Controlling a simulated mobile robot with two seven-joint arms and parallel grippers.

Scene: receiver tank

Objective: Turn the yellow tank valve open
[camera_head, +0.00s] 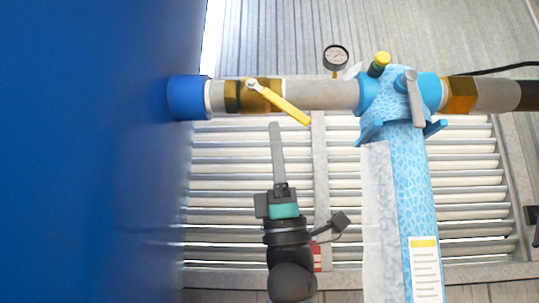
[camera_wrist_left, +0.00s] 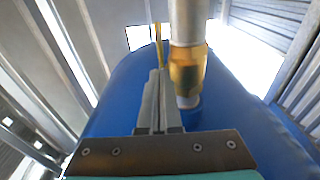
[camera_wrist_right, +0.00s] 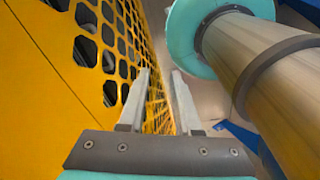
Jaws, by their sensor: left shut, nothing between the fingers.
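The yellow tank valve has a yellow lever handle (camera_head: 285,105) that slants down to the right from its pivot, at an angle to the pipe. Its brass body (camera_head: 238,96) sits in the pale horizontal pipe and also shows in the left wrist view (camera_wrist_left: 187,68). My left gripper (camera_head: 274,125) is shut and empty, pointing up just below the lever and left of its free end. In the left wrist view the lever (camera_wrist_left: 158,45) is seen nearly edge-on just beyond the fingertips (camera_wrist_left: 155,72); I cannot tell if they touch. My right gripper (camera_wrist_right: 161,75) is open and empty, away from the valve.
A large blue tank (camera_head: 90,150) fills the left side. Right of the valve stand a blue patterned vertical pipe (camera_head: 412,185), a grey lever (camera_head: 412,95) and a gauge (camera_head: 336,57). Slatted grating (camera_head: 460,190) lies behind. A yellow perforated panel (camera_wrist_right: 75,60) is beside my right gripper.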

